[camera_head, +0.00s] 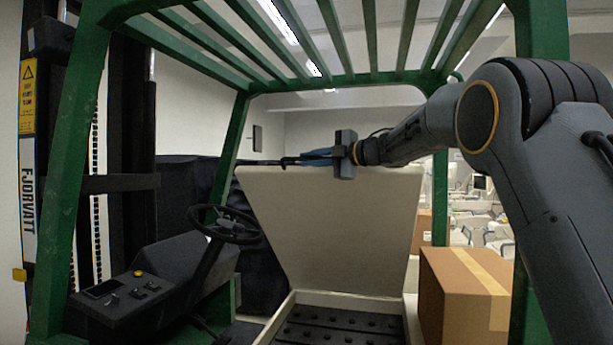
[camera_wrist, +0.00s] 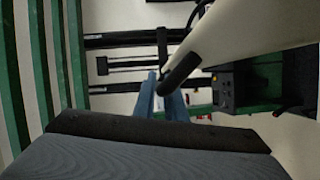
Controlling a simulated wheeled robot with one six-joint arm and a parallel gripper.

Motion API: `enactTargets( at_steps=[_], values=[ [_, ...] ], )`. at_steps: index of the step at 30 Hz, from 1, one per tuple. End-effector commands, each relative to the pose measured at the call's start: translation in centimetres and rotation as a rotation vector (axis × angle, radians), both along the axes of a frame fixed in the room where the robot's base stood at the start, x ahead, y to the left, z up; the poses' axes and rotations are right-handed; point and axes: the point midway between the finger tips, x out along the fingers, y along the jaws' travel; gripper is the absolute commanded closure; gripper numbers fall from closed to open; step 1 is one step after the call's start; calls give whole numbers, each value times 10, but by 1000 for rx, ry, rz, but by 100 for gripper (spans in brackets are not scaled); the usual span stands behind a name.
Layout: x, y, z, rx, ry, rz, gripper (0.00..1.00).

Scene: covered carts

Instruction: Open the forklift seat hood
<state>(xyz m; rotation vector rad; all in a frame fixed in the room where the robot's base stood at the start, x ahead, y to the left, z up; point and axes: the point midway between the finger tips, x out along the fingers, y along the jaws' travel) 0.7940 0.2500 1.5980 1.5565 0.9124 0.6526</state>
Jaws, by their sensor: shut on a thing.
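The cream seat hood (camera_head: 330,225) of the forklift stands raised and tilted, its underside facing me in the head view. Below it the open compartment (camera_head: 340,325) shows rows of black caps. My gripper (camera_head: 303,157) is at the hood's top edge, shut on a dark handle (camera_head: 288,161) there. In the wrist view the blue fingers (camera_wrist: 158,97) reach to the dark rounded end of the handle (camera_wrist: 180,72), beside the cream hood (camera_wrist: 245,35). The exact finger contact is partly hidden.
Green overhead bars (camera_head: 345,77) and posts frame the cab. A steering wheel (camera_head: 225,225) and black console (camera_head: 135,290) stand at left. A cardboard box (camera_head: 460,295) is at right, beside the compartment. My arm crosses in from the right.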

Motion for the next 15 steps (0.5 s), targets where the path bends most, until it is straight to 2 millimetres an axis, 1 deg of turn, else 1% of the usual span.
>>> enactTargets(
  at_steps=[6, 15],
  values=[
    [6, -2, 9, -5, 2, 2, 100],
    [7, -1, 11, -6, 4, 3, 100]
  ],
)
